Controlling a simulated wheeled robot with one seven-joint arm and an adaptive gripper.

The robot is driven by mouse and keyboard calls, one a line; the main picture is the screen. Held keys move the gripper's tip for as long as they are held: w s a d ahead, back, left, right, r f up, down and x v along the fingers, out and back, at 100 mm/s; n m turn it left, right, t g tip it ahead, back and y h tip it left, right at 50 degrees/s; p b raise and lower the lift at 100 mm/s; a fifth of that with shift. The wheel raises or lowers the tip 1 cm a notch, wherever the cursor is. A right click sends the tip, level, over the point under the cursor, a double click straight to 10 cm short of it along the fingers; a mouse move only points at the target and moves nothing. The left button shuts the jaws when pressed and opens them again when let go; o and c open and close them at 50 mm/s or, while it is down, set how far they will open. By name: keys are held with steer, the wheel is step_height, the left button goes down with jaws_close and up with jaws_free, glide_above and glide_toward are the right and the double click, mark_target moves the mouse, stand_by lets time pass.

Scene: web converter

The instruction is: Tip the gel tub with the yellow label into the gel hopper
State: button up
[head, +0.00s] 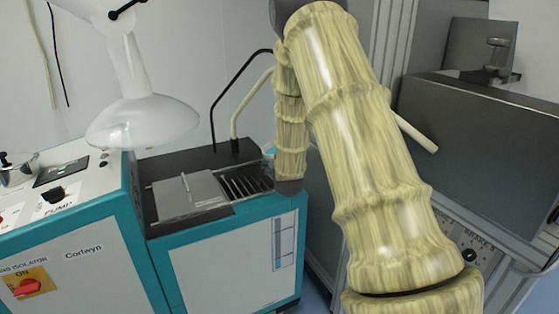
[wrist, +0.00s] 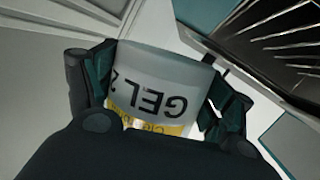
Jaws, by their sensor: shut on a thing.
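In the wrist view my gripper (wrist: 165,85) is shut on a pale tub (wrist: 190,75) with dark "GEL" lettering and a yellow label (wrist: 150,124). The lettering appears upside down in this view; I cannot tell how far the tub is tipped. In the head view a teal cabinet (head: 232,262) has a black top with a slatted opening (head: 244,184), which looks like the gel hopper. Slats (wrist: 285,38) also show at the upper right of the wrist view, beside the tub. My arm hides the gripper and tub in the head view.
A grey metal cover (head: 190,192) with a handle lies left of the slats. A teal control console (head: 70,225) with a red switch stands at the left. A white lamp-like hood (head: 142,120) hangs over it. Grey machinery (head: 480,150) stands close on the right.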

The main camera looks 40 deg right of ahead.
steer(key=shift+w+a+f+n, duration=0.2)
steer(key=shift+a+f+n, duration=0.1)
steer(key=shift+n, duration=0.2)
steer(key=shift+b, duration=0.35)
steer(key=shift+w+a+f+n+h, duration=0.1)
steer(key=shift+a+f+n+h, duration=0.1)
steer(key=shift+n+h, duration=0.15)
steer(key=shift+w+a+f+n+b, duration=0.1)
steer(key=shift+a+f+n+b, duration=0.1)
steer(key=shift+n+b, duration=0.2)
steer(key=shift+w+a+f+n+b, duration=0.2)
steer(key=shift+a+n+b, duration=0.1)
steer(key=shift+n, duration=0.15)
steer(key=shift+f+n+h+b, duration=0.35)
steer(key=shift+n+b, duration=0.2)
steer(key=shift+n, duration=0.35)
steer(key=shift+f+n+b, duration=0.2)
steer(key=shift+n+b, duration=0.15)
steer(key=shift+n, duration=0.25)
